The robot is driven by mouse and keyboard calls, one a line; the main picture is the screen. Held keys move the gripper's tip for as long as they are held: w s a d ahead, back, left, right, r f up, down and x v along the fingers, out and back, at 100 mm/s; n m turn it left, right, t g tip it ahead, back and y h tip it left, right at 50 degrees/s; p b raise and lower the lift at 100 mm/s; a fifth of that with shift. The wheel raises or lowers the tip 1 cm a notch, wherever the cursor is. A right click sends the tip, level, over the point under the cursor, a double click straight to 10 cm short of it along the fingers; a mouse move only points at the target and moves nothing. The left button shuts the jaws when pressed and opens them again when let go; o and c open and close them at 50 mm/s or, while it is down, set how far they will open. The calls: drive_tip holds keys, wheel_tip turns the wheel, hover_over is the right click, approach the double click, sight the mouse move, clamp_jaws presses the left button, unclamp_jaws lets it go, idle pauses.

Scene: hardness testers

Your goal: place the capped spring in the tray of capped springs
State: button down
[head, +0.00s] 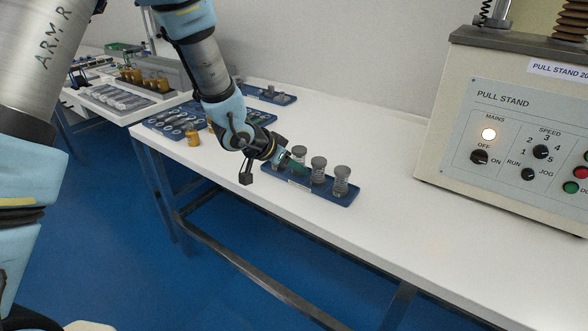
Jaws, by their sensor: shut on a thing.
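A blue tray (322,194) stands near the front edge of the white table. Grey capped springs stand upright along it: one at the right end (341,181), one beside it (318,170) and one further left (299,154), partly covered by my gripper. My gripper (296,165) reaches down from the upper left over the left half of the tray. It is shut on a capped spring, but the fingers and wrist hide the grip. I cannot tell whether the held spring touches the tray floor.
A pull stand machine (515,135) with lit panel is at the right. Brass-coloured pieces (193,138) and another blue tray (160,127) lie left of my arm. A further blue tray (283,99) is at the back. The table between spring tray and machine is clear.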

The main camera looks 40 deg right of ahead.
drive_tip(key=shift+f, duration=0.5)
drive_tip(key=c, duration=0.6)
unclamp_jaws()
drive_tip(key=shift+f, duration=0.1)
drive_tip(key=v, duration=1.2)
drive_tip(key=shift+p, duration=0.4)
